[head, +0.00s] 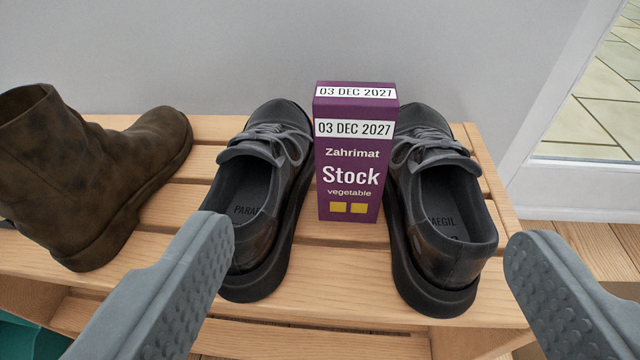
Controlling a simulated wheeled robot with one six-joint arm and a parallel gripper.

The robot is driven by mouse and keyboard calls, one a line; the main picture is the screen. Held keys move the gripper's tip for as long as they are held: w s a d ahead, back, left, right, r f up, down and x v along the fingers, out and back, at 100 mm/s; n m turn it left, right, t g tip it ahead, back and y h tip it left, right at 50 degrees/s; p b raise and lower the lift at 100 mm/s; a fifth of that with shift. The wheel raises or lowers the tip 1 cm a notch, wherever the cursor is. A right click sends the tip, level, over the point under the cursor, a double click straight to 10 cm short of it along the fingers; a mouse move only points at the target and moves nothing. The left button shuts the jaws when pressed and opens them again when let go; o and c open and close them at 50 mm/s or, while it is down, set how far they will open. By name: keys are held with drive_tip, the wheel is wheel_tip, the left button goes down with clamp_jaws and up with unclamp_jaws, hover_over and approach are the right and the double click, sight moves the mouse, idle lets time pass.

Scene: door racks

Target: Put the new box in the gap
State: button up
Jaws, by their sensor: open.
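A purple box (350,155) marked "Zahrimat Stock vegetable", dated 03 DEC 2027, stands upright on the slatted wooden rack (210,162). It stands in the gap between the left black shoe (262,200) and the right black shoe (440,205), with its printed front facing me. It is very close to both shoes; I cannot tell whether it touches them. My gripper (368,245) is open. Its two grey fingers are wide apart, nearer to me than the shoes and the box, with nothing between their tips that they touch.
A brown boot (85,175) stands on the rack at the left. A grey wall (250,45) rises behind the rack. A white door frame (575,95) and a tiled floor (600,95) show at the right. Part of a teal thing (25,338) shows at the lower left.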

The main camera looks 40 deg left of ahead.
sight(355, 118)
drive_tip(key=x, duration=1.1)
drive_tip(key=shift+w+a+f, duration=0.1)
drive_tip(key=shift+w, duration=0.05)
drive_tip(key=shift+x, duration=2.9)
drive_tip(key=shift+a+f, duration=0.1)
drive_tip(key=shift+c, duration=0.2)
drive_tip(key=c, duration=1.5)
drive_tip(key=shift+c, duration=0.2)
